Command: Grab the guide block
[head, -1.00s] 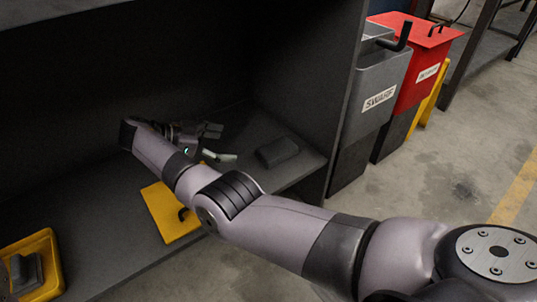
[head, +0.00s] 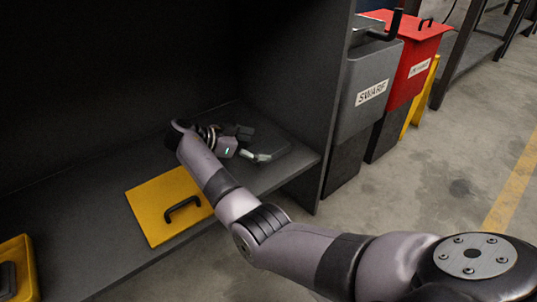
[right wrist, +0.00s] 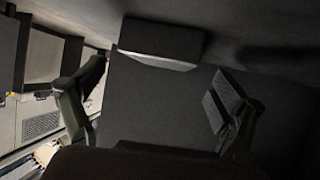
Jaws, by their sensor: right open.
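The guide block, which I take to be the dark block (head: 278,147) on the shelf, lies near the shelf's right end, partly hidden by my right gripper. In the right wrist view the dark block (right wrist: 160,40) has a pale lower edge and lies ahead, between the lines of the two fingers. My right gripper (head: 254,144) is open and empty, with its fingers spread close to the block. In the right wrist view the gripper (right wrist: 157,78) shows one finger on each side; I cannot tell whether either touches the block. My left gripper is not in view.
A yellow plate with a black handle (head: 160,215) lies on the shelf left of my arm. A yellow tray (head: 28,262) is at the lower left. The shelf's dark side wall (head: 300,90) stands close right of the block. Grey and red bins (head: 372,95) stand beyond it.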

